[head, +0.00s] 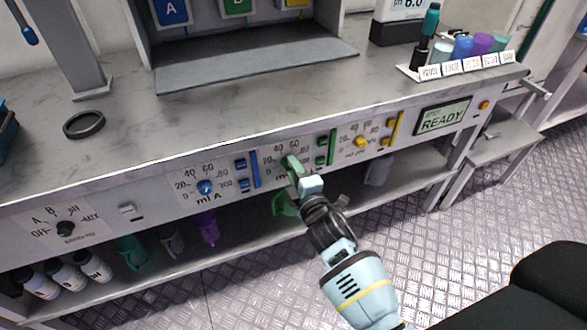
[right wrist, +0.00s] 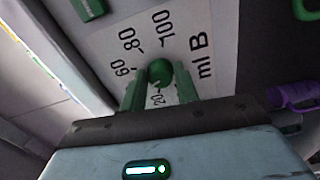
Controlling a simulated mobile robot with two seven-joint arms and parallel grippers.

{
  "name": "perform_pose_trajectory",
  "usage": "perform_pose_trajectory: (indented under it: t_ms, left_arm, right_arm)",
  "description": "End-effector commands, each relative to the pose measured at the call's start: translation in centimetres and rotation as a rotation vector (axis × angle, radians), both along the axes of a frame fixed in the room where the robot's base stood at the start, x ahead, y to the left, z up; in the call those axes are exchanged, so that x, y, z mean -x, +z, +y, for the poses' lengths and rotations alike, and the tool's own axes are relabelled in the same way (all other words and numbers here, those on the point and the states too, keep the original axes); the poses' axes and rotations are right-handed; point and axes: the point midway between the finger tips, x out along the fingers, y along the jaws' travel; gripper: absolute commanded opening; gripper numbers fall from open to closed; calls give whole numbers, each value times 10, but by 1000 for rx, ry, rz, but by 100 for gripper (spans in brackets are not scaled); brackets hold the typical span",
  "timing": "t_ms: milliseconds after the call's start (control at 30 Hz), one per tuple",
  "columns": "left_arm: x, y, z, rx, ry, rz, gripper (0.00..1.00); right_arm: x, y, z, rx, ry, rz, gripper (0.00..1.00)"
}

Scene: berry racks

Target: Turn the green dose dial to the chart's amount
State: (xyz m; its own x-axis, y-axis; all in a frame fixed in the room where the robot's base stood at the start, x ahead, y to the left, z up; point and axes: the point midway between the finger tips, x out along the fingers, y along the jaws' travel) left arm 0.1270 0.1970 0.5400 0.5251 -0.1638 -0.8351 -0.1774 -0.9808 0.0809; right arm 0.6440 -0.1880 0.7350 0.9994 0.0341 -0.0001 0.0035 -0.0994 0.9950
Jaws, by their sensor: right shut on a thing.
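The green dose dial (head: 289,160) sits on the bench's front panel, between the blue dial (head: 205,187) and the yellow dial (head: 361,141). My right gripper (head: 293,171) reaches up to it from below and is shut on it. In the right wrist view the round green knob (right wrist: 160,71) sits between the two green fingers of the gripper (right wrist: 160,92). Its scale shows 20, 60, 80 and 100 with "ml B". The knob's pointer cannot be made out. No amount chart is readable. My left gripper is not in view.
A display (head: 443,117) reads READY. Green buttons and a bar (head: 326,148) stand right of the green dial. A selector knob (head: 66,229) is at the panel's left. A dark ring (head: 84,125) lies on the bench. Bottles and coloured items occupy the shelf below.

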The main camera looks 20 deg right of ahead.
Motion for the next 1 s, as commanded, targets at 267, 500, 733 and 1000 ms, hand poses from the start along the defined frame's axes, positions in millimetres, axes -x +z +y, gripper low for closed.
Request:
perform_pose_trajectory:
  t_ms: [267,500,733,1000]
  left_arm:
    - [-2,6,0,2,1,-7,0]
    - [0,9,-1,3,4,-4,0]
    - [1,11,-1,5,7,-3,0]
    - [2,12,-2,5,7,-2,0]
  right_arm:
    - [0,0,0,-263,-1,9,8]
    - [0,-1,0,-461,0,16,8]
    - [0,-1,1,-596,0,20,8]
    - [0,-2,1,-673,0,22,8]
